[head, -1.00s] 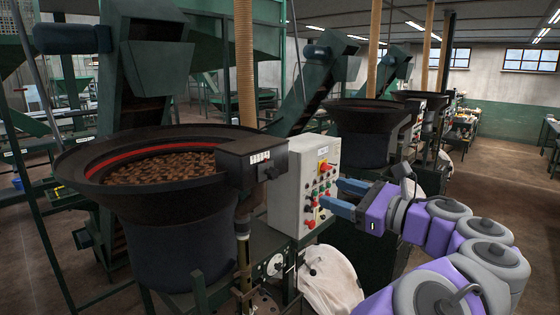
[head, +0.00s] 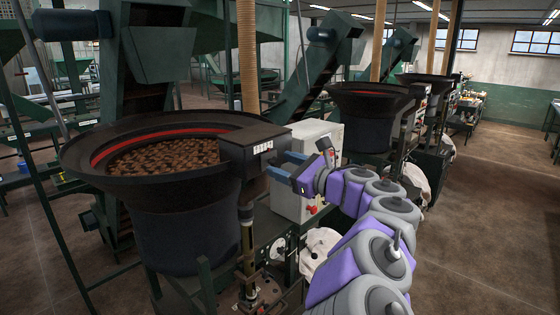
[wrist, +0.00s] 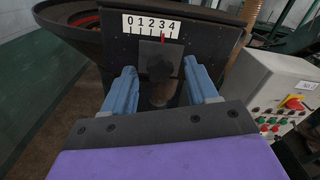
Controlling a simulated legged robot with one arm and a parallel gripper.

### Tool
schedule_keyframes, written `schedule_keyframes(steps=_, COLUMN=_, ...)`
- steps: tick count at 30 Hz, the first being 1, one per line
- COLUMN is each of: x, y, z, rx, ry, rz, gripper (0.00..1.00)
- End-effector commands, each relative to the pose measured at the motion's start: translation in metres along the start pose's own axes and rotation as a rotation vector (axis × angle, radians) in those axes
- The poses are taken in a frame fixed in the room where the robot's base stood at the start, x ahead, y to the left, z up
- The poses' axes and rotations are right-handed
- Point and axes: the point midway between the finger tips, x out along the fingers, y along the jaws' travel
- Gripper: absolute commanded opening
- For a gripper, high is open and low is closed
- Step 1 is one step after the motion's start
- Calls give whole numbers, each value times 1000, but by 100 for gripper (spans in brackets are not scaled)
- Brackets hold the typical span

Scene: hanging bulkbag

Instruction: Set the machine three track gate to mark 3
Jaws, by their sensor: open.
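The track gate's dark housing (head: 254,150) sits at the right rim of the nearest bowl. In the wrist view, its white scale (wrist: 152,26) reads 0 to 4, and a red pointer (wrist: 163,38) stands at about 3. Below is a grey plate (wrist: 149,50) with a dark knob-like part, partly in shadow. My gripper (wrist: 159,68) is open, its two blue fingers pointing at the plate, one either side of it in the picture. Whether they touch anything is unclear. In the head view my gripper (head: 281,164) is at the housing's right end.
The near bowl (head: 80,165) holds many brown nut-like pieces. A control box (wrist: 277,88) with a red-and-yellow switch and several buttons stands close on the right. A white sack (head: 318,243) hangs below. More bowl machines (head: 365,115) stand behind; the floor at right is clear.

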Motion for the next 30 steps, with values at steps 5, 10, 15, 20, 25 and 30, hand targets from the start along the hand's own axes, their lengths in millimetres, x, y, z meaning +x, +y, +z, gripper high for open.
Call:
schedule_keyframes(steps=5, x=14, y=1, z=0, rx=2, ry=-1, rz=2, gripper=58)
schedule_keyframes(steps=10, x=17, y=2, z=0, rx=1, ry=0, rz=1, gripper=58)
schedule_keyframes(steps=15, x=16, y=1, z=0, rx=1, ry=0, rz=1, gripper=57)
schedule_keyframes(steps=20, x=16, y=1, z=0, rx=1, ry=0, rz=1, gripper=42)
schedule_keyframes(steps=25, x=16, y=1, z=0, rx=1, ry=0, rz=0, gripper=26)
schedule_keyframes(steps=30, x=16, y=1, z=0, rx=1, ry=0, rz=1, gripper=9)
